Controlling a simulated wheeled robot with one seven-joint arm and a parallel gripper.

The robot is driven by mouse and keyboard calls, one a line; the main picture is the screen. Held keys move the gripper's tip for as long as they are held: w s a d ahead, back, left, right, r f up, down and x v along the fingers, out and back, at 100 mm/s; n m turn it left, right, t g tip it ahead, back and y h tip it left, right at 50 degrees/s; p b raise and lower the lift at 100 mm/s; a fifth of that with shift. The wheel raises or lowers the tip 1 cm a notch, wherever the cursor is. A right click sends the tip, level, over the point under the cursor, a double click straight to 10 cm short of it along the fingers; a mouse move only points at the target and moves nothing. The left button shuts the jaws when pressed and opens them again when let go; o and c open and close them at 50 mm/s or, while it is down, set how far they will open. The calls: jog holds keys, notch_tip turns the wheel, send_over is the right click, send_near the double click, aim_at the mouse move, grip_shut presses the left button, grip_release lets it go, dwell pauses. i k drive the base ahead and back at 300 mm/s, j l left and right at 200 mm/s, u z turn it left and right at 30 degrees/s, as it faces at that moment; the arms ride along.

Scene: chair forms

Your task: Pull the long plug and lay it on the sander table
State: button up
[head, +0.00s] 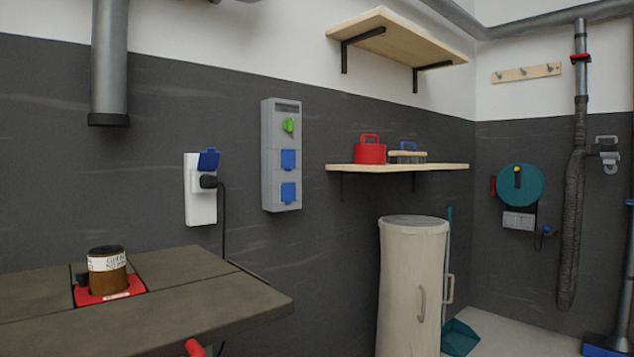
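A black plug (208,181) sits in a white wall socket (201,208) whose blue flap (208,159) is raised. The plug sticks out to the right. Its black cord (224,225) hangs down behind the table edge. The sander table (200,298) is a dark slab at the lower left, below and in front of the socket. A brown sanding spindle (107,275) with a pale printed band stands in a red insert (130,288) on it. My gripper is not in view.
A grey outlet panel (267,165) with blue flaps and a green part hangs right of the socket. A metal duct (108,60) comes down above the table. A cream bin (402,285) stands under a shelf (345,167). The table's right part is clear.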

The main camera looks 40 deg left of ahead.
aim_at(207, 181)
jog(key=i+l+z, duration=0.1)
jog(key=i, duration=0.95)
jog(key=i+u, duration=0.2)
jog(key=u, duration=0.2)
jog(key=i+u, duration=0.25)
jog(key=u, duration=0.15)
jog(key=i+l+u, duration=0.1)
jog(key=u, duration=0.25)
jog(key=i+l+u, duration=0.2)
jog(key=u, duration=0.2)
jog(key=i+u, duration=0.15)
jog(key=u, duration=0.3)
jog(key=i+l+u, duration=0.1)
jog(key=u, duration=0.3)
jog(key=i+l+u, duration=0.15)
jog(key=u, duration=0.3)
jog(key=i+l+u, duration=0.2)
jog(key=u, duration=0.25)
jog(key=i+l+u, duration=0.1)
jog(key=u, duration=0.3)
jog(key=l+u, duration=0.3)
jog(key=u, duration=0.15)
jog(key=i+l+u, duration=0.2)
jog(key=l+u, duration=1.15)
jog(key=l, duration=0.2)
jog(key=i, duration=0.05)
